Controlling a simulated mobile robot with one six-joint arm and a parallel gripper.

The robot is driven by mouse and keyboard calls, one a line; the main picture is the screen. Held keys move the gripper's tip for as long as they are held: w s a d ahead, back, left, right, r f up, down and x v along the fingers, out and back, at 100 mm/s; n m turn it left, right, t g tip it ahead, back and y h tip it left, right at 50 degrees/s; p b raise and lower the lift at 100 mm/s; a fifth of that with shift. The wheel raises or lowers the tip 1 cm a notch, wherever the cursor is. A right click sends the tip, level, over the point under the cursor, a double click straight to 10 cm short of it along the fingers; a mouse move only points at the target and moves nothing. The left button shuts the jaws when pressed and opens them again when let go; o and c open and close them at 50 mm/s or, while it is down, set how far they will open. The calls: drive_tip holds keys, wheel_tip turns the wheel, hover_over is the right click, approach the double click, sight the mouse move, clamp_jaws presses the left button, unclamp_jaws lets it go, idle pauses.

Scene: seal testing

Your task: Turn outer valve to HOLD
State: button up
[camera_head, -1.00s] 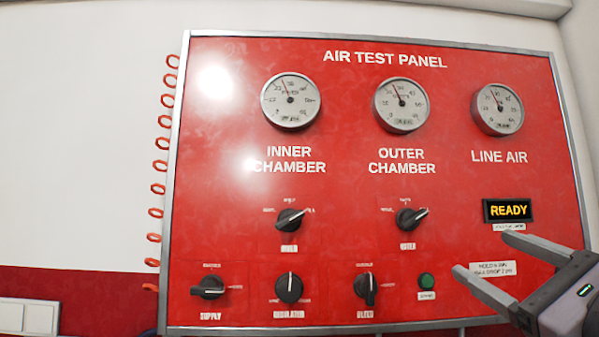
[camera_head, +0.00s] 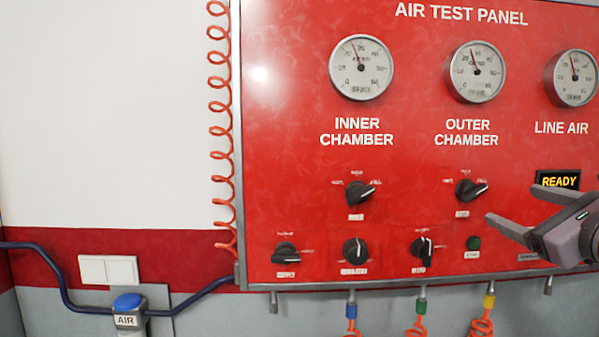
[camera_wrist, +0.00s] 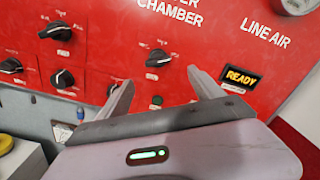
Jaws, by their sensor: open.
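The outer valve is a black knob (camera_head: 470,190) under the OUTER CHAMBER label on the red panel (camera_head: 290,110). Its pointer is tilted up to the right, away from the top label. In the wrist view the outer valve knob (camera_wrist: 158,58) lies beyond my fingers, above the gap between them. My gripper (camera_head: 512,208) is open and empty, to the right of the knob and apart from it. In the wrist view my gripper (camera_wrist: 168,88) shows both fingers spread toward the panel. The outer chamber gauge (camera_head: 476,72) sits above the knob.
The inner valve knob (camera_head: 359,193) is left of the outer one. Supply (camera_head: 286,253), regulator (camera_head: 355,251) and another knob (camera_head: 422,250) line the bottom, with a green button (camera_head: 473,243). A lit READY display (camera_head: 558,181) is near my gripper. Coiled hoses (camera_head: 482,327) hang below.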

sight(476, 193)
drive_tip(key=w+p, duration=0.1)
drive_tip(key=w, duration=1.1)
drive_tip(key=shift+w+d+p, duration=0.1)
drive_tip(key=shift+p, duration=0.3)
drive_tip(key=shift+w+r, duration=0.1)
drive_tip(key=shift+w, duration=0.2)
drive_tip(key=c, duration=1.4)
